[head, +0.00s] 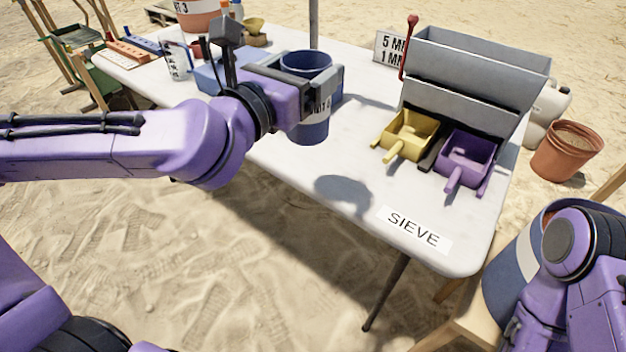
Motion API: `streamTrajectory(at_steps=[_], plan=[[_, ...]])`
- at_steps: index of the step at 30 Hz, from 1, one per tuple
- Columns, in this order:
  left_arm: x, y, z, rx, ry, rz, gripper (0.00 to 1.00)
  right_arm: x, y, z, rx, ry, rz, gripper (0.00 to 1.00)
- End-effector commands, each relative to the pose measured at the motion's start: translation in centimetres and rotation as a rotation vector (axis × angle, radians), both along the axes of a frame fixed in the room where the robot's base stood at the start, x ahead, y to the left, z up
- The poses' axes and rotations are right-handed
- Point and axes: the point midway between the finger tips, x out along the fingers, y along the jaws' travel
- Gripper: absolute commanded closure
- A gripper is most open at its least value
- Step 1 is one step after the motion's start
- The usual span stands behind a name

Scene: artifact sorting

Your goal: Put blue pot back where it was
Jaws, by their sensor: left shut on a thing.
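The blue pot (310,132) has a white label band, partly covered by my gripper. My left gripper (315,88) is shut on the pot near its rim and holds it upright. The pot appears to be above the white table (300,165), with a round shadow on the tabletop to its lower right. My right arm shows at the lower right, but its gripper is not in view.
A grey sieve box (475,65) with a yellow scoop tray (410,128) and a purple one (468,155) stands on the table's right. A SIEVE label (414,228) lies at the front. A blue-and-white container (505,275) stands beside the table. The table's front middle is clear.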

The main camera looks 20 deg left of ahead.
Motion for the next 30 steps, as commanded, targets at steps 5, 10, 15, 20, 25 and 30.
streamTrajectory(at_steps=[5, 10, 15, 20, 25, 30], plan=[[-2.3, -1.1, -0.2, 0.0, 0.001, -0.073, 1.0, 0.0, 0.0, -2.9, 0.0, -0.001, -0.001, 0.57], [0.3, -0.4, 0.1, 0.0, 0.015, -0.077, 1.0, 0.0, 0.0, 1.2, -0.001, -0.001, 0.0, 0.57], [2.5, 0.2, -0.8, -0.001, 0.016, -0.075, 1.0, 0.1, 0.0, 5.9, 0.0, -0.002, 0.0, 0.57], [4.4, 0.7, -2.6, 0.0, 0.017, -0.077, 1.0, 0.0, 0.0, 8.7, 0.0, -0.001, -0.001, 0.57], [7.9, 1.6, -6.7, 0.001, 0.014, -0.076, 1.0, 0.0, 0.0, 6.7, 0.0, 0.0, 0.0, 0.57], [9.9, 2.0, -8.8, 0.001, 0.008, -0.078, 1.0, 0.0, 0.0, 6.4, 0.0, 0.0, 0.0, 0.57]])
